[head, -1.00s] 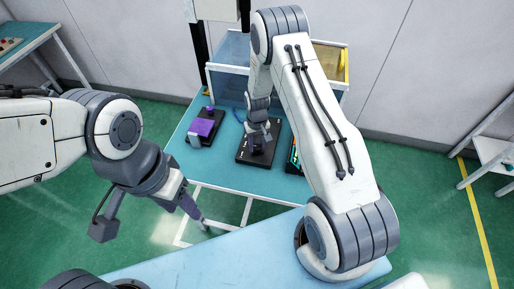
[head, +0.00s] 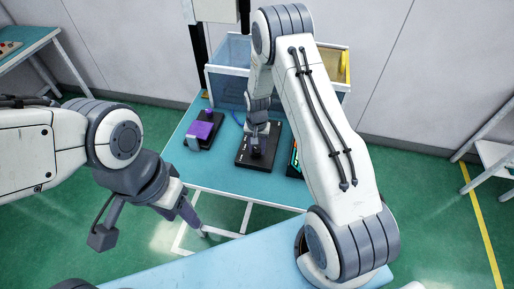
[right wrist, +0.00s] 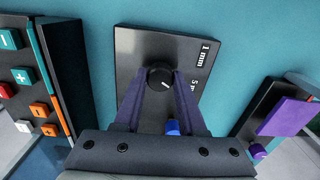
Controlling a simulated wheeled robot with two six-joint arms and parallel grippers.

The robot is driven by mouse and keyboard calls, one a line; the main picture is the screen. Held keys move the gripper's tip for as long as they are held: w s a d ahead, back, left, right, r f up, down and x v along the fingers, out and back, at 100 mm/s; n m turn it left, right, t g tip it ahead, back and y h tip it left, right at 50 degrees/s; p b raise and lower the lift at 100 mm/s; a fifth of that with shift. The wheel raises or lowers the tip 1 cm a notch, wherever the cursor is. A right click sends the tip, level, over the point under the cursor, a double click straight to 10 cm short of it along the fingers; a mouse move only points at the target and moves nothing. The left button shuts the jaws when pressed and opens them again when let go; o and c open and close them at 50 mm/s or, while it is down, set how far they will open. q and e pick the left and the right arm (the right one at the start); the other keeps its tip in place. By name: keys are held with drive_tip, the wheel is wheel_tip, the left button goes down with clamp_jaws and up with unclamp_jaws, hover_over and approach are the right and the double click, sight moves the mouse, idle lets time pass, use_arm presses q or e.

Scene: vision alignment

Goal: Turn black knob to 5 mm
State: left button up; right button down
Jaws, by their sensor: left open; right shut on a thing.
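The black knob (right wrist: 160,77) with a white mark on its face stands on a dark panel (right wrist: 137,50) in the right wrist view. Labels "1 mm" (right wrist: 207,53) and "5 mm" (right wrist: 193,88) are printed along one side of it; the second is partly hidden by a finger. My right gripper (right wrist: 161,84) is shut on the knob, one finger on each side. In the head view the right gripper (head: 258,142) is over the dark panel (head: 245,158), its tips small. My left gripper (head: 192,215) is open and empty, in front of the table's near left edge.
A dark base with a purple block (head: 200,130) stands left of the panel. A keypad (right wrist: 30,80) with colored plus and minus buttons stands on its other side. A blue part (right wrist: 172,127) sits between the fingers. A clear bin (head: 232,80) is behind on the teal table (head: 225,177).

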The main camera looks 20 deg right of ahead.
sight(257, 149)
drive_tip(key=c, duration=0.5)
unclamp_jaws()
wheel_tip(257, 149, up, 10)
drive_tip(key=b, duration=0.2)
drive_tip(key=shift+r, duration=0.25)
